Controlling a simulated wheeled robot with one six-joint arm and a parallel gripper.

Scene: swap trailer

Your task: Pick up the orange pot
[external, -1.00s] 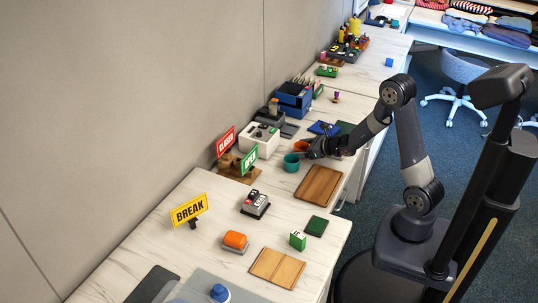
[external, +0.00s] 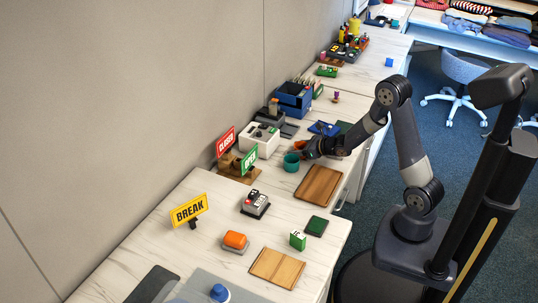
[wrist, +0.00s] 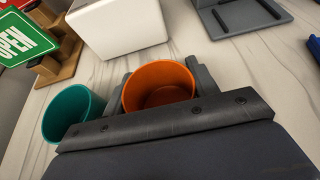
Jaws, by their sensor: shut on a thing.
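The orange pot (wrist: 158,84) is a round, open-topped cup between the two grey fingers of my gripper (wrist: 160,88) in the wrist view. My gripper is shut on it, with one finger at each side. In the external view only a small part of the orange pot (external: 299,145) shows behind my gripper (external: 306,150), just above or on the white counter; I cannot tell which. A teal pot (wrist: 72,113) stands close to the left of the orange pot in the wrist view. It also shows in the external view (external: 291,162).
A wooden board (external: 319,184) lies in front of the teal pot. A white box (external: 260,140) and the green OPEN sign (external: 249,160) and red CLOSED sign (external: 226,141) stand toward the wall. A blue tray (external: 324,128) lies behind my gripper.

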